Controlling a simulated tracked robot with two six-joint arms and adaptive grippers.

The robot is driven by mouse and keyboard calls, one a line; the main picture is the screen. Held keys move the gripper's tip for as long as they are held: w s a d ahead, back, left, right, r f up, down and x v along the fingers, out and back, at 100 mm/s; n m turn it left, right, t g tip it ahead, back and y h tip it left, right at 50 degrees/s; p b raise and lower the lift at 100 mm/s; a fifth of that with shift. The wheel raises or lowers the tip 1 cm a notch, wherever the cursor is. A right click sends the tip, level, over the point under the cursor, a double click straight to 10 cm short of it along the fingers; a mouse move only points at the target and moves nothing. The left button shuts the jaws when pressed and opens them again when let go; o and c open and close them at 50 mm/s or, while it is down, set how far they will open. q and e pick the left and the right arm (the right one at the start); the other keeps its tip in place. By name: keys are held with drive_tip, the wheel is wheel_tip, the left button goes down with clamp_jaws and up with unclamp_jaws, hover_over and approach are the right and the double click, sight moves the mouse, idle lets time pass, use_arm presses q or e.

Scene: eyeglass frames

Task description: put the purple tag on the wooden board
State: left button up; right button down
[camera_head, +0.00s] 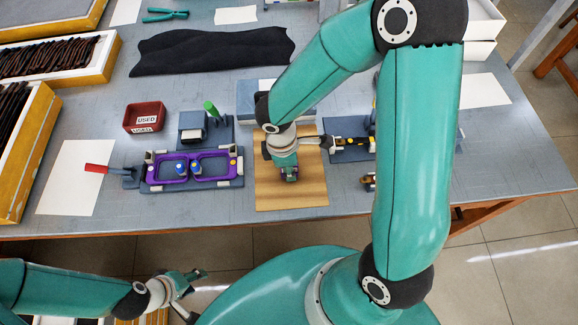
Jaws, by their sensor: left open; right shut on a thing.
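The wooden board (262,196) lies flat near the front edge of the table, at the middle of the view. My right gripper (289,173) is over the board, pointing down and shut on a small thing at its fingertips. A bit of purple shows there, which fits the purple tag (291,179), mostly hidden by the fingers. I cannot tell whether it touches the board. My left gripper (197,293) is open and empty, in front of the table's front edge.
Purple eyeglass frames (210,154) sit in a blue-grey fixture left of the board. A red "USED" bin (145,117) and a red-handled tool (97,168) are further left. Another fixture (347,126) stands close right of the board. A black cloth (212,49) lies behind.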

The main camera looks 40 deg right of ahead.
drive_tip(key=shift+f, duration=0.2)
drive_tip(key=c, duration=1)
unclamp_jaws()
drive_tip(key=shift+r, duration=0.1)
drive_tip(key=shift+o, duration=0.2)
drive_tip(key=shift+r, duration=0.1)
drive_tip(key=shift+w+r, duration=0.1)
drive_tip(key=shift+r, duration=0.1)
drive_tip(key=r, duration=0.3)
drive_tip(key=r+p, duration=0.1)
drive_tip(key=r, duration=0.3)
drive_tip(key=a+r, duration=0.1)
drive_tip(key=r, duration=0.3)
drive_tip(key=shift+w+a+r+p, duration=0.1)
drive_tip(key=shift+w+r+p, duration=0.2)
drive_tip(key=shift+p, duration=0.1)
